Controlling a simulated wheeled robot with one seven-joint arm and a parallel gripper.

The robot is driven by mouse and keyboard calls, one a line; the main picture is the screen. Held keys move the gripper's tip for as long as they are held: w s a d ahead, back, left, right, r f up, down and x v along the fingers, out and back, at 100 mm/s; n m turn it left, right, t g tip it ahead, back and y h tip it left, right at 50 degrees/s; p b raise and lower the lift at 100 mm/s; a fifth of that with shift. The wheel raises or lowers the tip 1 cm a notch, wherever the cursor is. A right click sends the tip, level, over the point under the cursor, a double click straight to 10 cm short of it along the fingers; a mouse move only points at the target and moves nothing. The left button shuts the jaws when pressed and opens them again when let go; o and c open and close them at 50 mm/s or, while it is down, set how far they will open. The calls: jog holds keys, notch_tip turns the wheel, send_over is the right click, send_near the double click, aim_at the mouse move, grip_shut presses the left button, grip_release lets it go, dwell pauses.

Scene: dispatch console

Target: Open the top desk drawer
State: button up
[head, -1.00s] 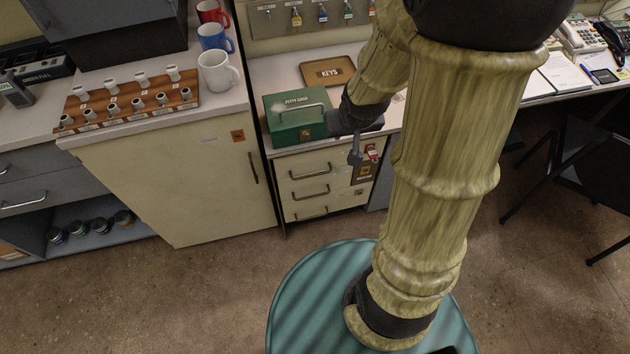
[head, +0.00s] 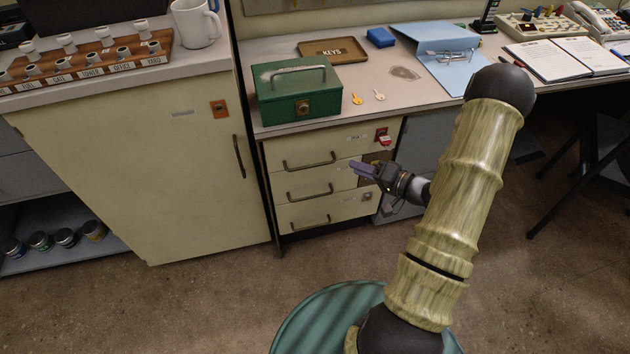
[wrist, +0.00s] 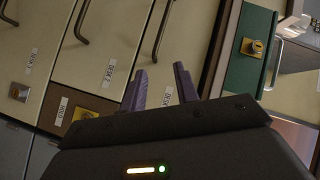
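The top desk drawer (head: 335,148) is cream, at the top of a three-drawer stack under the desk, and looks shut. Its dark bow handle (head: 310,162) shows in the head view and also in the wrist view (wrist: 163,32). A red-tagged fitting (head: 383,138) sits at the drawer's upper right. My gripper (head: 355,168) is in front of the stack, to the right of the top handle and apart from it. In the wrist view my gripper (wrist: 161,82) has its two purple fingers apart with nothing between them. The label DESK 1 shows between the fingers.
The middle drawer handle (head: 310,192) and bottom drawer handle (head: 310,221) are below. A cream cabinet (head: 150,165) stands at the left.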

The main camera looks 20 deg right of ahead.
aim_at(315, 166)
jog(key=s+d+f+m+t+y+b, duration=0.1)
jog(key=s+f+m+y+b, duration=0.1)
jog(key=s+f+y+b, duration=0.1)
notch_tip(315, 166, down, 2)
jog(key=shift+s+t+y+b, duration=0.35)
jog(key=shift+s+y, duration=0.15)
jog(key=shift+s, duration=0.6)
jog(key=shift+d, duration=0.1)
jog(key=b+x, duration=0.4)
jog(key=x, duration=1.3)
jog(key=shift+w, duration=0.15)
grip_shut()
